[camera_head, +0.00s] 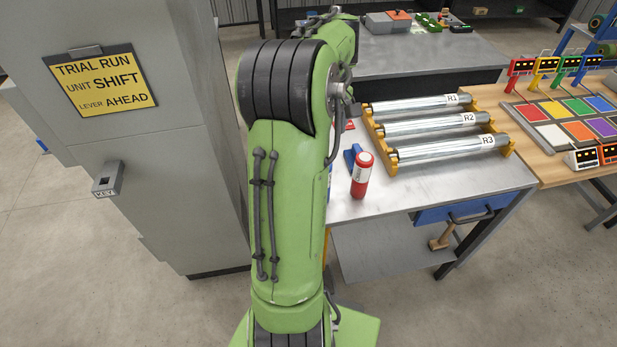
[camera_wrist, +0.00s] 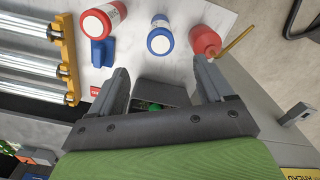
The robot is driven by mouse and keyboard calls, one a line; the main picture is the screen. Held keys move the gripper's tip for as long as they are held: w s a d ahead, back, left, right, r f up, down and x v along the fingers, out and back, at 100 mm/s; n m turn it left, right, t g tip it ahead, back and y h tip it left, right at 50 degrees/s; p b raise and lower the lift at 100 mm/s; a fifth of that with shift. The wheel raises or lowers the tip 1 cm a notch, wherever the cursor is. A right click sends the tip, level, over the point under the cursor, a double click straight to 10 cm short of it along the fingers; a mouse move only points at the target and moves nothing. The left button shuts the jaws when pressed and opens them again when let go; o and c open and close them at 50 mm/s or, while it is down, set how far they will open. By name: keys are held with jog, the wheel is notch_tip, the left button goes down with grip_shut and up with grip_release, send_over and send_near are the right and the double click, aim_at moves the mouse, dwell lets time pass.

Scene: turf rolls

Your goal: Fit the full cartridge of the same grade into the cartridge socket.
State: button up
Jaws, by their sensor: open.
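A red cartridge (camera_head: 362,175) with a white label band stands near the front edge of the metal bench, beside a small blue block (camera_head: 352,155). In the wrist view, a red cartridge (camera_wrist: 102,21) with a white band is at upper left, near the blue block (camera_wrist: 101,52). A blue cartridge (camera_wrist: 160,37) with a white band is at upper middle. My gripper (camera_wrist: 160,80) is open and empty. The blue cartridge lies beyond the gap between its fingers, apart from them. My arm hides the gripper in the head view. I cannot identify the cartridge socket.
A red can (camera_wrist: 205,42) with a thin tan spout is near the right finger. A dark box (camera_wrist: 160,93) with something green shows between the fingers. Rollers R1, R2 and R3 (camera_head: 440,145) lie in a yellow rack. A grey cabinet (camera_head: 150,190) carries a yellow sign (camera_head: 103,83).

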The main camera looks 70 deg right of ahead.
notch_tip(320, 180, down, 11)
jog(key=shift+w+f+b, duration=0.1)
jog(key=shift+b, duration=1)
notch_tip(320, 180, down, 5)
jog(key=shift+r, duration=0.25)
jog(key=c, duration=1.5)
